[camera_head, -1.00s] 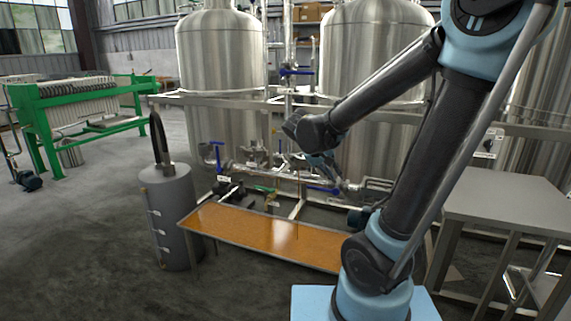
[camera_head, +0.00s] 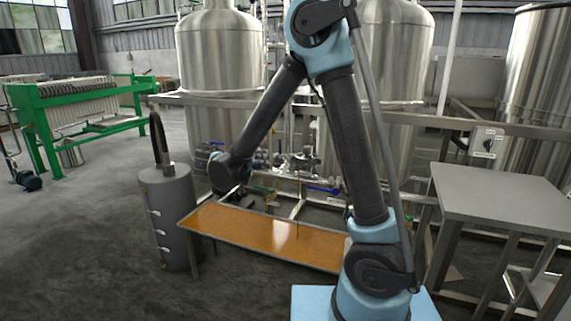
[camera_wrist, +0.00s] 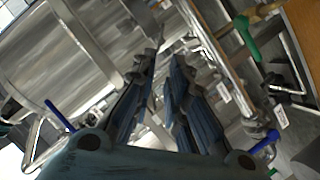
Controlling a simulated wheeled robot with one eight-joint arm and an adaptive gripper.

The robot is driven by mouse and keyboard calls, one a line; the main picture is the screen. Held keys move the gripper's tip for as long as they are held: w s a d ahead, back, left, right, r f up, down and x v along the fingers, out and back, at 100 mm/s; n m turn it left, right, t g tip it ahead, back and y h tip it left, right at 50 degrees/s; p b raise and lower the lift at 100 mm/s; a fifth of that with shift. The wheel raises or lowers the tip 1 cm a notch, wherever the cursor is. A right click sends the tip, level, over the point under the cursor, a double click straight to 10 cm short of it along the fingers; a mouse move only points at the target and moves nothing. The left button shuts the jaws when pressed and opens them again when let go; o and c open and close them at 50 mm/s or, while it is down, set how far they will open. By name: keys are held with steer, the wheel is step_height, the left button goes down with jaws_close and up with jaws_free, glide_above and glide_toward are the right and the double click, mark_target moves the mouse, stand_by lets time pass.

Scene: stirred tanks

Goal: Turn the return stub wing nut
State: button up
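I cannot make out the return stub wing nut in either view; it is too small or hidden. In the wrist view my gripper (camera_wrist: 164,63) shows two dark ribbed fingers with a narrow gap between their tips and nothing held there. Steel pipework lies beyond the fingers. In the head view my arm reaches down and left in front of the tanks, and its wrist hides part of the pipework. Valves and fittings (camera_head: 301,162) show on the pipe run to the right of my forearm.
Steel tanks (camera_head: 222,50) stand behind a frame rail. An orange-topped tray (camera_head: 265,236) lies low in front of the pipes. A grey cylinder (camera_head: 168,215) stands left, a grey table (camera_head: 500,200) right. The wrist view shows a green handle (camera_wrist: 245,38) and blue handle (camera_wrist: 265,142).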

mark_target(290, 159)
steer(key=x, duration=1.7)
steer(key=shift+w, duration=0.2)
steer(key=shift+a, duration=0.15)
jaws_close()
steer(key=shift+s+m+t+y, duration=0.1)
steer(key=shift+m+t+y, duration=0.3)
steer(key=shift+m+y, duration=1.95)
steer(key=shift+m+h, duration=0.35)
steer(key=shift+m, duration=0.1)
